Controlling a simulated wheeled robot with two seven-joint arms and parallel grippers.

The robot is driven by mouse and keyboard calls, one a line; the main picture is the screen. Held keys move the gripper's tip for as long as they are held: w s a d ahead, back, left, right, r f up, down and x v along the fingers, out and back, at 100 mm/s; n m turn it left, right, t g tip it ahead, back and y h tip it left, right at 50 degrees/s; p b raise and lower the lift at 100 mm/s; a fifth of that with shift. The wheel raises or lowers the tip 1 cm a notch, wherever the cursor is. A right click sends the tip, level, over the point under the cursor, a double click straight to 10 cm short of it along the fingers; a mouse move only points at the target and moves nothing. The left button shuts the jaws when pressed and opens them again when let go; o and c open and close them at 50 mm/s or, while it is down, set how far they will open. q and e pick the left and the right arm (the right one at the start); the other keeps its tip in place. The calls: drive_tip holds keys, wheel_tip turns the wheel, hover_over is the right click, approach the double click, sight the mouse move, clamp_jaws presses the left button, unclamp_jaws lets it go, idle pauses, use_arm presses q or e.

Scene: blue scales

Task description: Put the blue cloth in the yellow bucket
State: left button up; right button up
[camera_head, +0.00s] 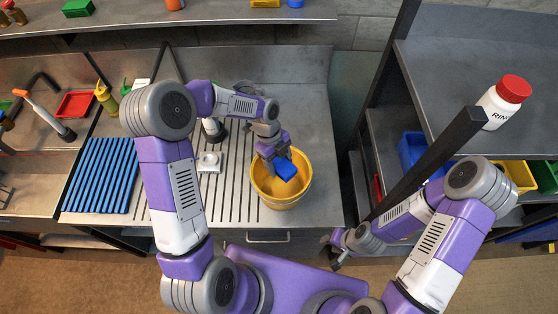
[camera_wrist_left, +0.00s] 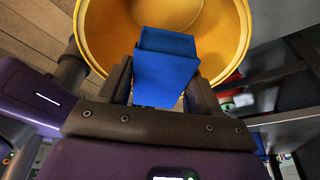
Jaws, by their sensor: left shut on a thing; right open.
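The yellow bucket (camera_head: 281,196) stands on the grey metal counter in the head view. In the left wrist view its yellow wall (camera_wrist_left: 226,35) fills the upper middle. The blue cloth (camera_head: 286,169) shows as a small folded blue block over the bucket's opening. My left gripper (camera_head: 276,160) is shut on the blue cloth (camera_wrist_left: 167,65), which sticks out between its fingers. I cannot tell how deep the cloth is below the rim. My right gripper (camera_head: 336,250) is open and empty, low in front of the counter, away from the bucket.
A blue slatted mat (camera_head: 101,175) lies on the counter at the left. A small white device (camera_head: 209,162) sits left of the bucket. A dark upright post (camera_head: 430,160) and shelves with a white bottle (camera_head: 504,101) stand at the right. The counter behind the bucket is bare.

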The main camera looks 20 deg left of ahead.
use_arm(q)
drive_tip(key=shift+f, duration=0.2)
drive_tip(key=shift+f+b, duration=1.1)
drive_tip(key=o, duration=1.1)
drive_tip(key=shift+r+p, duration=3)
drive_tip(key=shift+r, duration=1.3)
drive_tip(key=shift+r+p, duration=0.4)
drive_tip(key=shift+r, duration=2.35)
